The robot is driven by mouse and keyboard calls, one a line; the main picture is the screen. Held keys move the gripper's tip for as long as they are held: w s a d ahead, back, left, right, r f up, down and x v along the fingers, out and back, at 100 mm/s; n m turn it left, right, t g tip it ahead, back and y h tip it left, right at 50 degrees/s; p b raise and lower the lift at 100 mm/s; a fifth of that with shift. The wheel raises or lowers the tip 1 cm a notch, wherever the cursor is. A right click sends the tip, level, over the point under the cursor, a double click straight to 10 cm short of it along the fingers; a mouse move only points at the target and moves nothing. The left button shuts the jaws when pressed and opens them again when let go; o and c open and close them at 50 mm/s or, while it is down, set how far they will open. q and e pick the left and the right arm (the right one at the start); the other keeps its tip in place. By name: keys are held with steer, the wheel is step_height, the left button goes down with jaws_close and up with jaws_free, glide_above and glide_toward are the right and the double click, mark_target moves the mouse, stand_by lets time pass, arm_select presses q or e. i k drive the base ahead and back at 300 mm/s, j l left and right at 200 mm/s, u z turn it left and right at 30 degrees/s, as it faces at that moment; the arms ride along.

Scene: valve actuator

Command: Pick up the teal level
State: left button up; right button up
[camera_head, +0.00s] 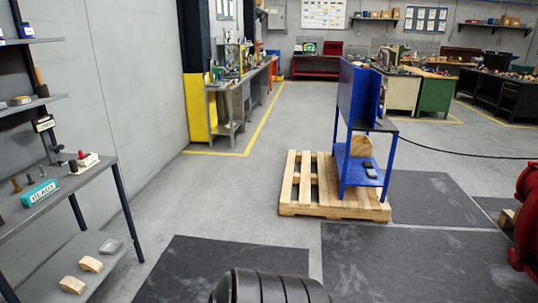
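A teal bar-shaped thing with a white lettered face (41,193), which looks like the teal level, lies on the middle board of the grey shelf rack (92,178) at the left. Nothing covers it from this side. Neither of my grippers shows in the head view.
Small dark fittings (30,179) and a red-and-white item (84,160) lie near the teal bar. Wooden blocks (73,284) are on the lower board. A wooden pallet (296,197) with a blue stand (357,100) is right of centre. Bare floor lies between rack and pallet.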

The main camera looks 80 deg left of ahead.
mark_target(40, 193)
steer(key=u, duration=4.3)
steer(key=i+z, duration=0.2)
steer(key=i, duration=0.35)
steer(key=i+j+z, duration=0.2)
steer(key=i, duration=0.3)
